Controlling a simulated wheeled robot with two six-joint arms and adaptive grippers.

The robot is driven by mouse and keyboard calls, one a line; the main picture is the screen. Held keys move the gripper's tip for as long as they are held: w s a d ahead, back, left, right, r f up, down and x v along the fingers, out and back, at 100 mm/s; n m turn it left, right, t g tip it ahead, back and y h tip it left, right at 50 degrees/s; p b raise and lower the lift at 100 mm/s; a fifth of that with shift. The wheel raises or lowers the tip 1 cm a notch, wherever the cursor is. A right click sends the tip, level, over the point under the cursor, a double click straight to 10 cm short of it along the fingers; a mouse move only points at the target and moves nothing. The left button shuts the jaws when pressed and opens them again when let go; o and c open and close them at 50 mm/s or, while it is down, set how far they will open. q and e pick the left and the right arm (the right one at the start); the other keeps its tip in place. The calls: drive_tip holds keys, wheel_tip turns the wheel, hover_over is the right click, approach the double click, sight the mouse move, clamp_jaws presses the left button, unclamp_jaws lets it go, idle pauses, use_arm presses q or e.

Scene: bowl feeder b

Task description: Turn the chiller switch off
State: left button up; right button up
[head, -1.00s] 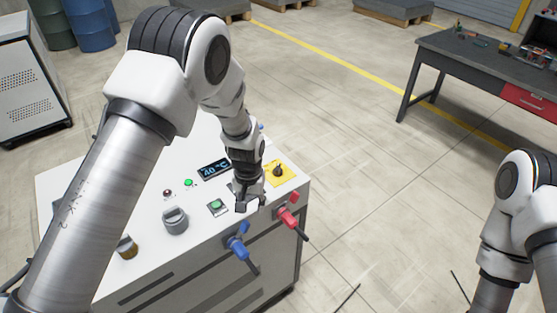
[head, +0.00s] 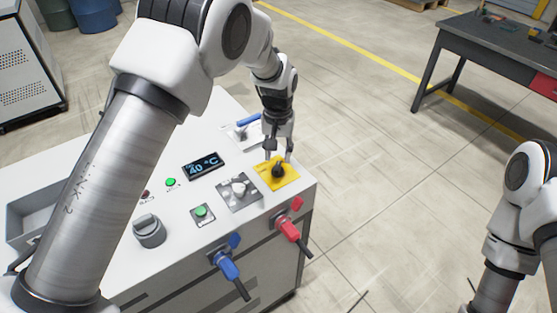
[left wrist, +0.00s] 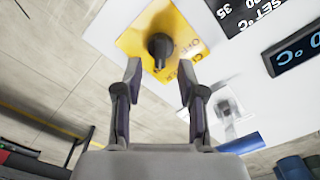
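The chiller switch is a black rotary knob (head: 279,171) on a yellow plate (head: 290,182) at the right corner of the white machine top. In the left wrist view the knob (left wrist: 160,48) stands on the yellow plate (left wrist: 130,43), between and beyond my fingertips. My left gripper (head: 279,155) points down over the plate. Its two fingers are apart on either side of the knob, with nothing gripped. In the left wrist view my left gripper (left wrist: 160,80) is open. My right arm is at the right edge; its gripper is out of view.
The white machine top also carries a display (head: 202,166) reading 40 °C, a grey knob (head: 149,231), a green button (head: 201,211) and a grey switch plate (head: 239,192). Blue (head: 227,265) and red (head: 289,229) valve handles stick out in front. A dark workbench (head: 500,45) stands at right.

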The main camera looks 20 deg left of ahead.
sight(278, 166)
use_arm(q)
wheel_tip(278, 166, down, 3)
drive_tip(key=shift+f+p, duration=0.1)
drive_tip(key=shift+p, duration=0.2)
drive_tip(key=shift+f, duration=0.35)
clamp_jaws()
